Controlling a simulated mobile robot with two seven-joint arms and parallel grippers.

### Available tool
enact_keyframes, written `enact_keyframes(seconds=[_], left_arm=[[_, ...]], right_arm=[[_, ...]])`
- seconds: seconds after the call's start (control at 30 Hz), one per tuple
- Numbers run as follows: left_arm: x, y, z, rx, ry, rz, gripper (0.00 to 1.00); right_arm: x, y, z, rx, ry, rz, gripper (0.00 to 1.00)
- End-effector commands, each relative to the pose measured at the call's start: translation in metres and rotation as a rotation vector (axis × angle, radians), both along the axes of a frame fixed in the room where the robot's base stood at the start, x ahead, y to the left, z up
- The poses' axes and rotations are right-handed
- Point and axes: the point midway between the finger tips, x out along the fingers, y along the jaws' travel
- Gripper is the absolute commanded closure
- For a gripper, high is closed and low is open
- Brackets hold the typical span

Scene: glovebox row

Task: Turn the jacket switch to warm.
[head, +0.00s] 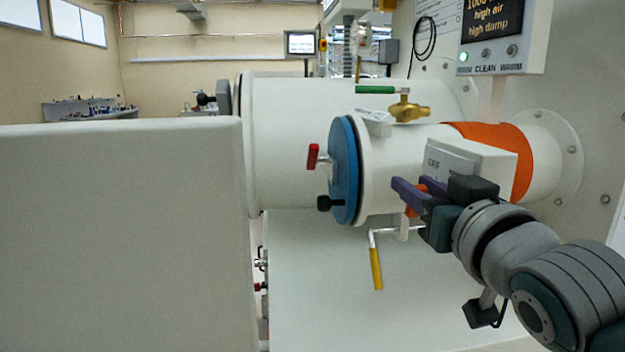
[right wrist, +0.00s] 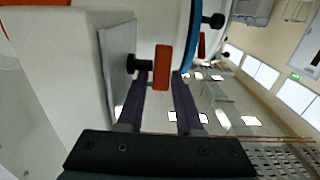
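The jacket switch is a white box (head: 468,160) marked OFF on the tube with the orange band. Its orange-red handle shows partly behind my fingers in the head view (head: 411,209). In the right wrist view the handle (right wrist: 162,68) stands on a black stem from the box's grey plate (right wrist: 118,75). My right gripper (head: 408,191) has purple fingers and is open at the switch. In the right wrist view its fingertips (right wrist: 161,76) lie on either side of the handle, with gaps showing. My left gripper is not in view.
A blue round door (head: 344,170) with a red handle (head: 313,156) closes the small tube. A green-handled brass valve (head: 408,108) sits above; a yellow-handled lever (head: 376,268) hangs below. A sign box (head: 505,35) has a lit green lamp. A pale panel (head: 120,240) fills the left.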

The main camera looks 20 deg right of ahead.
Motion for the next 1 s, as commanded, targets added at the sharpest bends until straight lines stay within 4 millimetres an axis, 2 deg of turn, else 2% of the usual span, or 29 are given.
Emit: enact_keyframes(seconds=[0.3,0.6,1.0], left_arm=[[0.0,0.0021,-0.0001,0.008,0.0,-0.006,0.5],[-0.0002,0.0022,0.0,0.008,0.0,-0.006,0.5],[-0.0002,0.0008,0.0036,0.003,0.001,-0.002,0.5]], right_arm=[[0.0029,-0.0006,0.0,0.0,0.0,0.0,0.66],[0.0028,-0.0005,-0.0001,0.0,0.0,0.0,1.0],[0.0029,-0.0004,0.0018,0.001,0.005,0.001,1.0]])
